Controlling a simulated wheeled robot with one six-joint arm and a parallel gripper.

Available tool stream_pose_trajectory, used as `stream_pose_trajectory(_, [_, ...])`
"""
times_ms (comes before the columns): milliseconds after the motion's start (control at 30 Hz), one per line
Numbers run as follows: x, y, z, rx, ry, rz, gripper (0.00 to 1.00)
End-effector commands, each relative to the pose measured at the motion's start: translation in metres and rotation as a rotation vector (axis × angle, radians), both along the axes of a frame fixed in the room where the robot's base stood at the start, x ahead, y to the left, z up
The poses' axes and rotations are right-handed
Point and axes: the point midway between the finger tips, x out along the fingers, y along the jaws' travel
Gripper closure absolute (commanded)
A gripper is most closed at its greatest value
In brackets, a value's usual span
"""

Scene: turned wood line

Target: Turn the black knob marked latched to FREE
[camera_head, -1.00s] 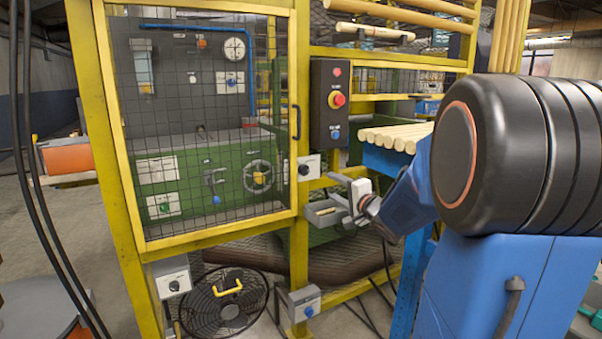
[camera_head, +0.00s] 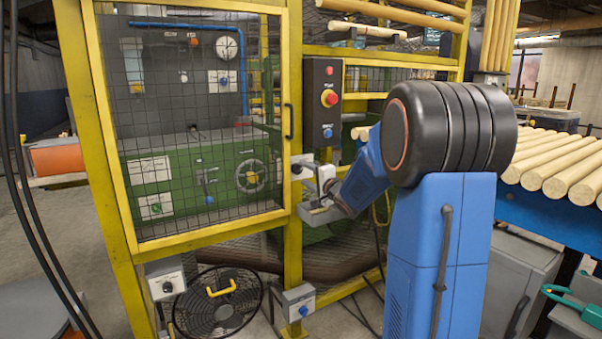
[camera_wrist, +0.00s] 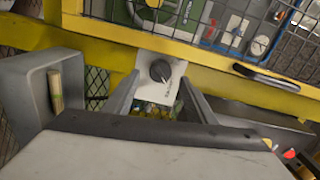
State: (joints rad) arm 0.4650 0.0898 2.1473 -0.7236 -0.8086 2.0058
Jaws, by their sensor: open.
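The black knob (camera_wrist: 160,71) sits on a white plate (camera_wrist: 160,92) mounted on the yellow frame. Small print on the plate is too small to read. In the head view the knob's box (camera_head: 298,167) is on the yellow post beside the mesh door, partly hidden behind my gripper (camera_head: 312,187). In the wrist view my gripper (camera_wrist: 160,93) is open, with one finger on each side of the plate. The knob shows between and just beyond the fingertips. Nothing is held, and I cannot tell whether a finger touches the plate.
The mesh door's handle (camera_wrist: 266,76) is right of the knob. A grey tray (camera_wrist: 40,100) is close on the left. Other boxes carry a black knob (camera_head: 168,287) and a blue knob (camera_head: 304,310) lower down. A button panel (camera_head: 327,103) hangs above.

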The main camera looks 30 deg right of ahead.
Motion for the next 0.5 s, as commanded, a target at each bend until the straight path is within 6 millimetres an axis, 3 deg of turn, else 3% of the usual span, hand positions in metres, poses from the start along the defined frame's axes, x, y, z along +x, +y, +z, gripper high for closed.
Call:
stream_pose_trajectory(200, [0.029, 0.001, 0.000, 0.001, 0.000, 0.001, 0.49])
stream_pose_trajectory(500, [0.041, 0.002, 0.000, 0.000, 0.000, 0.000, 0.49])
